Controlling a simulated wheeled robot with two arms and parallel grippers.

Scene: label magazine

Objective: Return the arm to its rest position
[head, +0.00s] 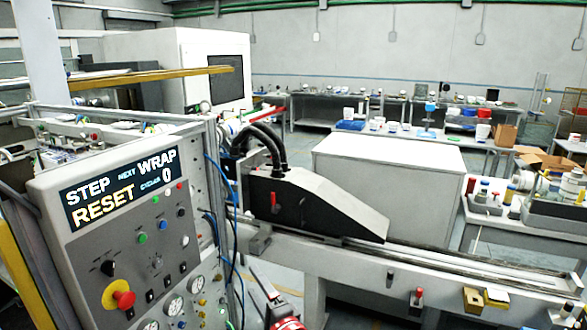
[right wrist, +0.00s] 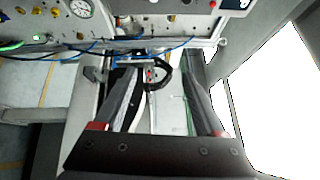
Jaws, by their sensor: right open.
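My right gripper (head: 262,287) shows at the bottom of the head view, just right of the control panel and in front of the conveyor machine. Only part of it and a red ring on the arm below it are in the picture. In the right wrist view my right gripper (right wrist: 161,80) has its two dark fingers spread apart, with red marks near their bases. Nothing is held between them; a black loop and blue tubes show beyond. My left gripper is in neither view.
The control panel (head: 120,225) stands close at left, its display reading STEP, RESET, NEXT WRAP and 0, with a red knob (head: 118,295). A black-and-grey housing (head: 310,205) sits on the conveyor rail (head: 480,272). Blue tubes hang beside the panel. Workbenches stand behind.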

